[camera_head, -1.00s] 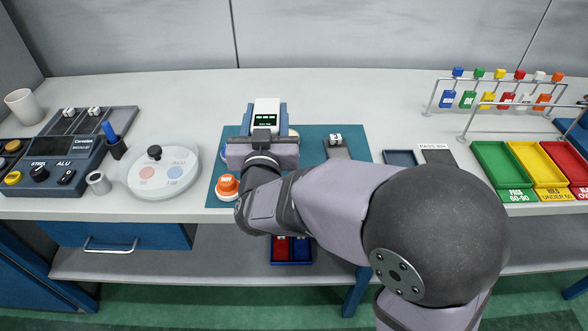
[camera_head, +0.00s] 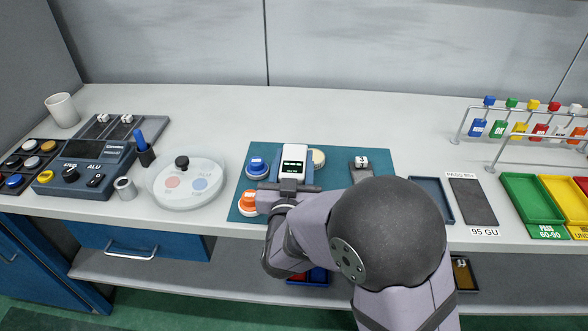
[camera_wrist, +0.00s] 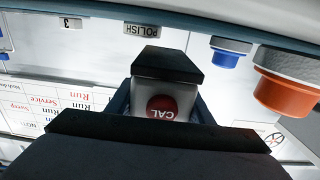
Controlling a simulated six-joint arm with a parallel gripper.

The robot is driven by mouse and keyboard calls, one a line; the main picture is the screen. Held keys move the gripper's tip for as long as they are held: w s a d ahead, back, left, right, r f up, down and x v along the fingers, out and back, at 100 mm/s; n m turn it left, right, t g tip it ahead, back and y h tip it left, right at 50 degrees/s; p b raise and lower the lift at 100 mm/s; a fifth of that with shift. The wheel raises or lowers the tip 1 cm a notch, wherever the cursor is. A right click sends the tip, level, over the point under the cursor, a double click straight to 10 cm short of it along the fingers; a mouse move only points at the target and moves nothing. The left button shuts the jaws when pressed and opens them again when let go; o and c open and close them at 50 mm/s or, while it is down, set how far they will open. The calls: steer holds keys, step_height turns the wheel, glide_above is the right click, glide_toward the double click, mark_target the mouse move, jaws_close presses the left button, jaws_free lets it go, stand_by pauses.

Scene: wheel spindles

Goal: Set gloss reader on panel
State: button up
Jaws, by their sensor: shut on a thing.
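The gloss reader is a white device with a small lit screen (camera_head: 294,157). It stands upright over the blue-green mat (camera_head: 335,152), between a blue knob (camera_head: 257,167) and a cream knob (camera_head: 318,158). My gripper (camera_head: 290,184) is shut on it from the front. In the wrist view, the reader's white body with a red CAL button (camera_wrist: 163,107) sits between my dark fingers. I cannot tell if its base touches the mat. A grey panel (camera_head: 361,173) bearing a small block marked 3 lies to its right, partly hidden by my arm.
An orange knob (camera_head: 249,203) is close left of my gripper. A round white dial plate (camera_head: 187,185) stands further left. A dark strip labelled 95 GU (camera_head: 473,202), a blue tray (camera_head: 432,201) and a green tray (camera_head: 533,204) lie right.

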steer(key=shift+f, duration=1.35)
steer(key=shift+f, duration=0.2)
steer(key=o, duration=1.6)
steer(key=shift+c, duration=0.2)
steer(key=shift+r, duration=0.2)
steer(key=s+b, duration=0.1)
steer(key=s, duration=0.5)
steer(key=shift+a, duration=0.1)
steer(key=shift+o, duration=0.5)
steer(key=shift+s, duration=0.75)
